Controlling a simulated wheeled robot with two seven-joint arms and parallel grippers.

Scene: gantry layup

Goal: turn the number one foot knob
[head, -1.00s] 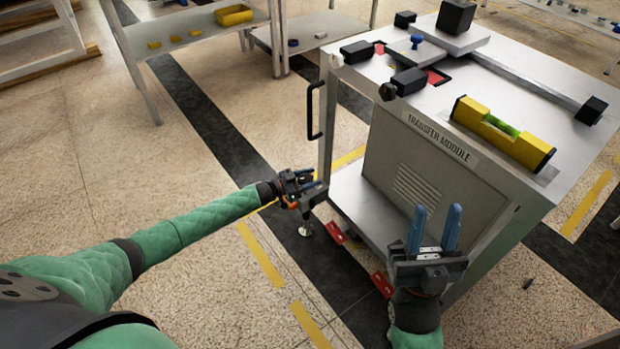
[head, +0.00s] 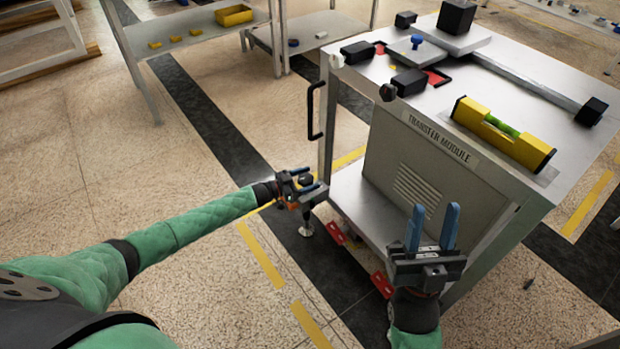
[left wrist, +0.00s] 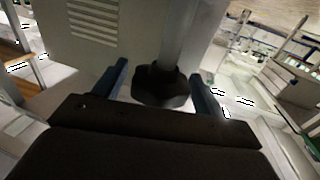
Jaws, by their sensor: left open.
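The transfer module cabinet (head: 420,190) stands right of centre in the head view. A dark lobed foot knob (left wrist: 160,85) sits on a grey post in the left wrist view, and a dark round part at my left gripper in the head view looks like the same knob (head: 305,180). No number shows on it. My left gripper (head: 312,190) is open, with its blue fingers on either side of the knob (left wrist: 159,90); contact cannot be told. A round metal foot pad (head: 306,230) rests on the floor below. My right gripper (head: 435,210) is open and empty before the cabinet.
A yellow spirit level (head: 502,133) and black blocks lie on the cabinet top. A black handle (head: 316,110) sticks out at its left corner. Red floor pieces (head: 336,233) lie near the foot. The floor to the left is clear up to a table (head: 190,25).

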